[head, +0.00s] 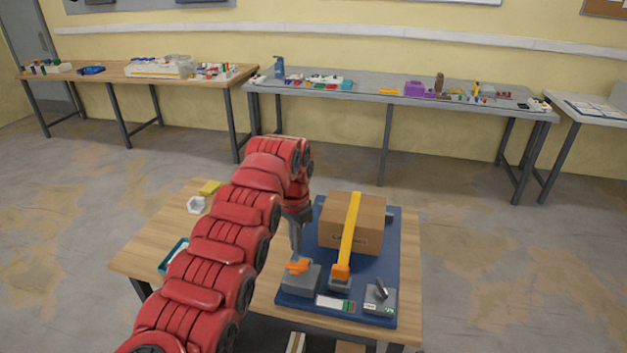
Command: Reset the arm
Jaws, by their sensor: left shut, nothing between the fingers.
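My left arm, red and segmented, reaches in from the bottom left over the near wooden table (150,258). My left gripper (296,248) points down at the left edge of a blue board (390,260). It is shut and empty, above or beside a grey block with an orange top (301,279); I cannot tell whether it touches. A cardboard box (372,222) sits on the board with a yellow strap (350,235) across it. The strap's near end meets an orange and grey buckle (340,278). My right gripper is not in view.
A grey device with a lever (380,298) and a small label card (335,304) lie on the board's near part. A white part (196,205), a yellow block (210,187) and a teal tray (172,257) are on the table's left side. Cluttered benches (400,98) stand along the wall.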

